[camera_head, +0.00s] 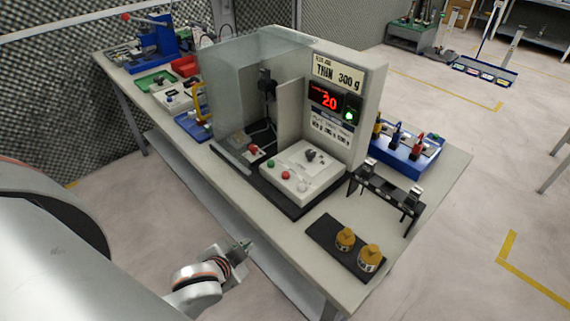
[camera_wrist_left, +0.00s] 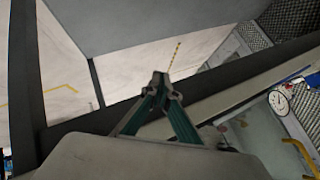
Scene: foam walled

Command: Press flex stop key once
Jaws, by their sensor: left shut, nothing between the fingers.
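A white control box (camera_head: 303,172) sits in front of the test machine (camera_head: 345,105) on the bench. I cannot read which key is the flex stop. Another red knob (camera_head: 253,150) shows inside the clear guard. The machine's display (camera_head: 330,101) reads 20 in red, beside a lit green light. My left gripper (camera_head: 249,245) is shut and empty, off the bench's front edge and apart from the control box. Its closed fingertips (camera_wrist_left: 160,79) show in the left wrist view.
The bench (camera_head: 278,232) has a black tray (camera_head: 330,242) with two brass weights at its near right corner. A black stand (camera_head: 385,190) and blue rack (camera_head: 410,158) stand at the right. A clear guard (camera_head: 228,95) rises left of the machine.

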